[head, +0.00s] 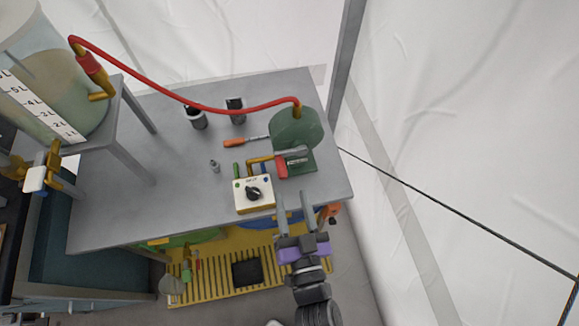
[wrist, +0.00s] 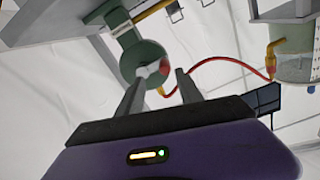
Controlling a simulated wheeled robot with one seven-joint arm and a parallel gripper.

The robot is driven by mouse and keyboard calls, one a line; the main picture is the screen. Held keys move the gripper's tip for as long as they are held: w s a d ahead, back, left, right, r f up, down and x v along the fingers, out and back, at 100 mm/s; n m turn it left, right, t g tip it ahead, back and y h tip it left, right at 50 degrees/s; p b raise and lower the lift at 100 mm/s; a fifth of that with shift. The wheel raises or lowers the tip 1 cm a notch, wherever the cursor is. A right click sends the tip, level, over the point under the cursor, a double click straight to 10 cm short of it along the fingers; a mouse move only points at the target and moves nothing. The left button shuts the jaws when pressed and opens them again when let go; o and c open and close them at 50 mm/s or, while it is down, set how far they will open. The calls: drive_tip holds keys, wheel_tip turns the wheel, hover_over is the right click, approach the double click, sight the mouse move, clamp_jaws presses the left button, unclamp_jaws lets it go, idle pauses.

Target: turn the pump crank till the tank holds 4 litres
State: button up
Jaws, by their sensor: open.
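The green pump (head: 293,130) stands at the right end of the grey table. Its grey crank arm with a red handle (head: 281,168) faces my gripper; the red handle also shows in the wrist view (wrist: 164,67). My gripper (head: 295,200) is open and empty, just off the table's front edge. In the wrist view its fingertips (wrist: 162,76) frame the crank handle, apart from it as far as I can tell. The clear tank (head: 72,85) at upper left has a white litre scale (head: 38,105) and greenish liquid inside; I cannot read the exact level.
A red hose (head: 180,90) joins tank and pump above the table (head: 130,200). A white box with a black knob (head: 254,195) stands left of the gripper. A screwdriver (head: 240,143), dark cups (head: 196,117) and a small metal piece (head: 215,165) lie behind.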

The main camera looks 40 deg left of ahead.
sight(284, 179)
drive_tip(key=shift+w+a+r, duration=0.1)
drive_tip(key=shift+w+a, duration=0.05)
drive_tip(key=shift+a, duration=0.35)
drive_tip(key=shift+w+a, duration=0.15)
drive_tip(key=shift+a, duration=0.35)
drive_tip(key=x, duration=0.6)
drive_tip(key=shift+w+a, duration=0.25)
drive_tip(key=shift+a, duration=0.1)
clamp_jaws()
idle(0.3)
